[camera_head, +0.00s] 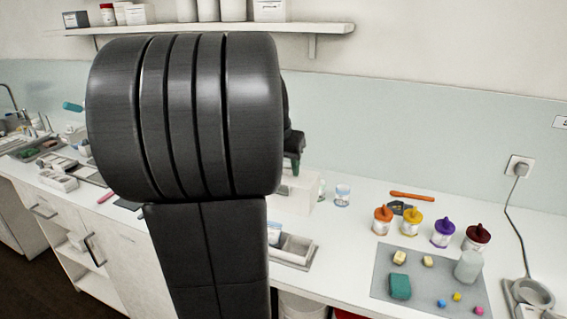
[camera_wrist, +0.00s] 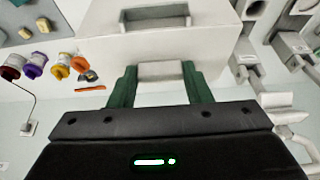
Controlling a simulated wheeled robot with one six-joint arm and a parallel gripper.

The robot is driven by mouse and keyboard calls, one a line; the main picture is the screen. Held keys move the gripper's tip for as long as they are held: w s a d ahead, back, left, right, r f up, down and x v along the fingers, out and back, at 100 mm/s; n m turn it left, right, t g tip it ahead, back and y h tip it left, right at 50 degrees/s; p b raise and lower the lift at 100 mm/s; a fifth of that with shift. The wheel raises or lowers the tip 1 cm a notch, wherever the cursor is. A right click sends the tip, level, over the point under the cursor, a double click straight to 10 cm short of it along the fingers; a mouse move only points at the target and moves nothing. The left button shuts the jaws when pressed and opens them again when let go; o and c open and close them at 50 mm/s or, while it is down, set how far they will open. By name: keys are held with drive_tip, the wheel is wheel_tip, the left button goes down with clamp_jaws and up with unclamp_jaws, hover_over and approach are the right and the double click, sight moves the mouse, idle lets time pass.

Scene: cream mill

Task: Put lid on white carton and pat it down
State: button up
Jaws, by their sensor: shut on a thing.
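The white carton (camera_head: 300,196) stands on the counter, partly hidden behind my arm. My gripper (camera_head: 293,168) is just above it, with its dark green fingers pointing down. In the wrist view, my gripper (camera_wrist: 160,72) is shut on a pale block-like grip, which I take to be part of the lid (camera_wrist: 161,70). A broad white top face with a grey-rimmed recess and a white side fill the upper middle of that view. I cannot tell where lid and carton meet, or whether they touch.
A small jar (camera_head: 342,194) stands right of the carton. Several lidded paint pots (camera_head: 412,222) and a grey mat (camera_head: 381,270) with blocks and a cup lie farther right. A grey divided tray (camera_head: 294,250) is in front. A shelf (camera_head: 330,29) hangs above.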

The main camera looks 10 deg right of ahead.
sight(284, 210)
wheel_tip(284, 210, down, 7)
drive_tip(key=b, duration=0.3)
drive_tip(key=shift+s+b, duration=0.3)
drive_tip(key=shift+s, duration=0.15)
drive_tip(key=shift+f, duration=0.3)
idle(0.8)
drive_tip(key=shift+f+b, duration=1.15)
drive_tip(key=shift+f, duration=0.2)
drive_tip(key=shift+f, duration=0.1)
drive_tip(key=shift+f+b, duration=1.1)
drive_tip(key=shift+f, duration=0.25)
drive_tip(key=shift+f, duration=0.25)
idle(0.4)
drive_tip(key=shift+f+b, duration=0.25)
drive_tip(key=shift+b, duration=0.05)
drive_tip(key=shift+f, duration=0.1)
idle(0.4)
